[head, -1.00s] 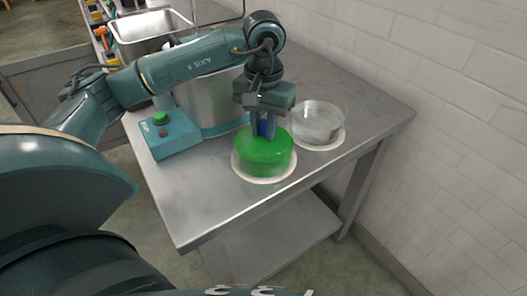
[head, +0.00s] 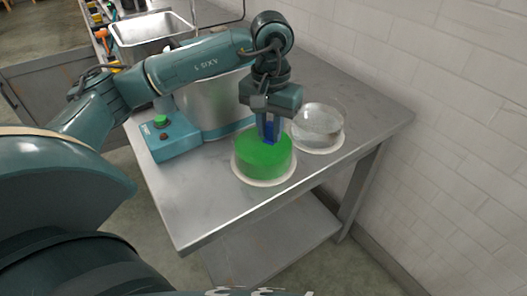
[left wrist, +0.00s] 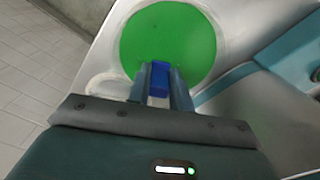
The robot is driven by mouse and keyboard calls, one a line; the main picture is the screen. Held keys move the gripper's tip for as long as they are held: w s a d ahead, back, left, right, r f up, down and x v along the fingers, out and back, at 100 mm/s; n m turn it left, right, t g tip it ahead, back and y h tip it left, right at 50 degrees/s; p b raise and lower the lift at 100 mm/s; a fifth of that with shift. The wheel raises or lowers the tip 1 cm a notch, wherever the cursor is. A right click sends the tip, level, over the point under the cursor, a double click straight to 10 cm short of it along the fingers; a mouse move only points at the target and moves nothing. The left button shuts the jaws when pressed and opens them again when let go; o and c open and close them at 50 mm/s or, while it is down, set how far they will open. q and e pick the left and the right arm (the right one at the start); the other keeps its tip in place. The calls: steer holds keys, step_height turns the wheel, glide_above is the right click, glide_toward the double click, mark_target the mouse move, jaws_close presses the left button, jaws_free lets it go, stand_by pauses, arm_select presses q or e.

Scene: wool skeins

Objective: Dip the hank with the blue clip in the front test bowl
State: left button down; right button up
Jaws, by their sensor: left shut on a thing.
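My left gripper (head: 270,130) points down over the back part of a round bowl of green liquid (head: 263,158), the nearer of two bowls on the bench. It is shut on a blue clip (head: 270,133). In the left wrist view the clip (left wrist: 160,76) sits between the two fingertips (left wrist: 161,88), against the green of the bowl (left wrist: 165,38). I cannot make out the hank below the clip, nor whether it touches the liquid. My right gripper is not in view.
A clear glass bowl (head: 318,122) stands behind and right of the green one. A metal pot (head: 213,103) and a teal control box (head: 172,139) with a green button are on the left. A sink (head: 150,30) lies beyond. The bench's front is clear; a white wall is on the right.

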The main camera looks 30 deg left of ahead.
arm_select(q)
steer(key=shift+r+p, duration=2.5)
steer(key=shift+r, duration=1.65)
step_height(320, 180, up, 3)
steer(key=shift+p, duration=0.8)
